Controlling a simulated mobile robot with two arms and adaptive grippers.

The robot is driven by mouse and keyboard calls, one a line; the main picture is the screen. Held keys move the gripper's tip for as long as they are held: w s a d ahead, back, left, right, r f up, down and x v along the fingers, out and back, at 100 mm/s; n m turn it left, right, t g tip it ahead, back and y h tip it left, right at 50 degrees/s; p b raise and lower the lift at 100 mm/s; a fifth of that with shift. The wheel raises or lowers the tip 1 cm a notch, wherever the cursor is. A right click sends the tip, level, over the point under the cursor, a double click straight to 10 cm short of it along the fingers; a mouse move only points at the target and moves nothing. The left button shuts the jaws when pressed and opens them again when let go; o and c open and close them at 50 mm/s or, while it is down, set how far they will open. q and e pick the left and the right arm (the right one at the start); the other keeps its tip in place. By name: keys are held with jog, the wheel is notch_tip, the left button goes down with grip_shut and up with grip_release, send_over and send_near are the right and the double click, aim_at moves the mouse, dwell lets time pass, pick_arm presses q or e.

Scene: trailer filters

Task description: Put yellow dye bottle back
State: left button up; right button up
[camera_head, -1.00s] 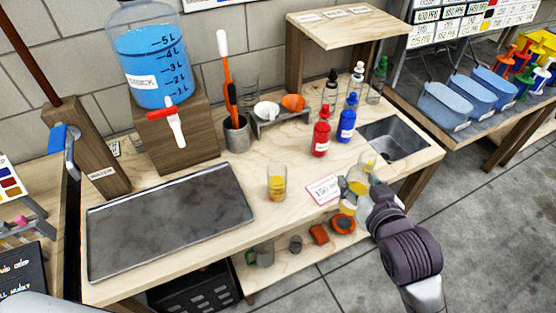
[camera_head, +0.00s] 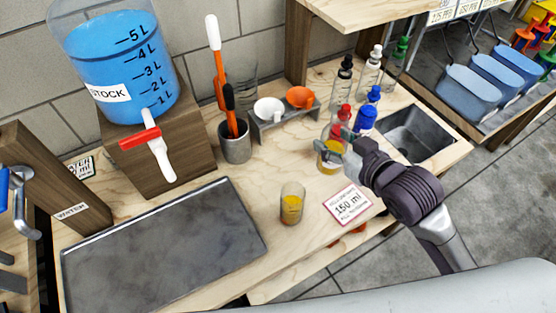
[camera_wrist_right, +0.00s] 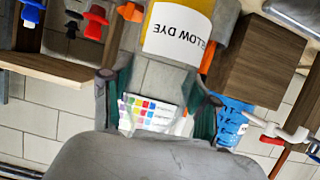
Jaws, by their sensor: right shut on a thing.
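The yellow dye bottle (camera_head: 329,158) is in my right gripper (camera_head: 346,146), at the front of the red bottle (camera_head: 342,115) and left of the blue bottle (camera_head: 366,119). In the right wrist view its label (camera_wrist_right: 178,33) appears upside down between the fingers. My right gripper is shut on it. Whether the bottle's base touches the tabletop, I cannot tell. The bottle partly covers the red bottle. A clear bottle with a dark cap (camera_head: 342,80) and one with a white cap (camera_head: 370,70) stand behind. My left gripper is not in view.
A glass with yellow liquid (camera_head: 292,205) and a 150 ml card (camera_head: 347,205) sit on the wooden table in front. A sink (camera_head: 418,133) is at the right. A rack with cups (camera_head: 282,122) and a tool holder (camera_head: 235,142) stand at the back left.

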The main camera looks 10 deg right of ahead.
jog(key=shift+w+f+n+y, duration=0.25)
jog(key=shift+f+n+y, duration=0.15)
jog(key=shift+f+n, duration=0.15)
jog(key=shift+d+f+n+g+y+b, duration=0.1)
jog(key=shift+f+n+g+y+b, duration=0.2)
jog(key=shift+b, duration=0.2)
jog(key=shift+d+f+n+g+y+b, duration=0.35)
jog(key=shift+d+f+y+b, duration=0.1)
jog(key=shift+y+b, duration=0.15)
jog(key=shift+w+d+f+n+y+b, duration=0.1)
jog(key=shift+w+d+n+y+b, duration=0.2)
jog(key=shift+d, duration=0.25)
jog(key=w+a+f, duration=0.2)
jog(key=f, duration=0.1)
jog(key=w+a+f+p, duration=0.1)
jog(key=w+a+f, duration=0.2)
jog(key=f, duration=0.1)
jog(key=w+a+f+p, duration=0.1)
jog(key=w+a+f, duration=0.2)
jog(key=shift+a+f, duration=0.2)
jog(key=shift+f, duration=0.2)
